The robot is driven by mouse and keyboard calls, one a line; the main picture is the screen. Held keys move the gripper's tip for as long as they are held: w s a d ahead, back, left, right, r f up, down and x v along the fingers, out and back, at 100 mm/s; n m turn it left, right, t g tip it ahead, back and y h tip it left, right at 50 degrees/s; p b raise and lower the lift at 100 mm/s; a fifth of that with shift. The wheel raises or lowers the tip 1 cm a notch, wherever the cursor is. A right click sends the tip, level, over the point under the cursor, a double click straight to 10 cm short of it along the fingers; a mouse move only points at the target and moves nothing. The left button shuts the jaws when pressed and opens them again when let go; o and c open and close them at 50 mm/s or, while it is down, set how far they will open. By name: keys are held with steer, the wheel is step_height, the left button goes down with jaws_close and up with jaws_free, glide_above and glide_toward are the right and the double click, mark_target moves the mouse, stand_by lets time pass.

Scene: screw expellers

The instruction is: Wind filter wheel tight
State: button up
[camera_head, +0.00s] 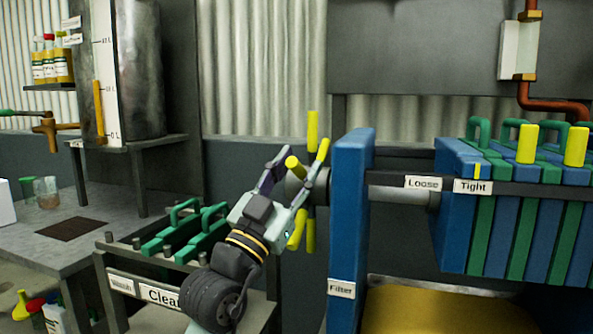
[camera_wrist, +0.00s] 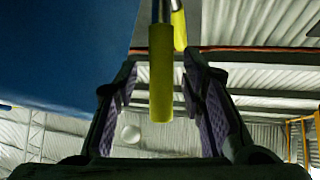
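The filter wheel is a dark hub with several yellow handles (camera_head: 312,128) on the left side of the blue filter frame (camera_head: 352,200). My gripper (camera_head: 300,160) is at the wheel, its two fingers apart. One yellow handle (camera_head: 295,167) stands between the fingers in the head view. In the wrist view a yellow handle (camera_wrist: 161,75) lies between the open fingers (camera_wrist: 160,100), with gaps on both sides. A grey shaft (camera_head: 400,197) runs to the blue and green plates (camera_head: 500,230). A small yellow mark (camera_head: 477,171) is above the Tight label (camera_head: 473,187), right of the Loose label (camera_head: 423,183).
A rack labelled Clean (camera_head: 163,295) with green-handled plates (camera_head: 185,230) stands left of my arm. A yellow tray (camera_head: 440,312) lies under the filter. A grey table (camera_head: 60,235) and a tank (camera_head: 138,70) are at left. A copper pipe (camera_head: 555,105) is at right.

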steer(key=shift+a, duration=0.1)
steer(key=v, duration=1.2)
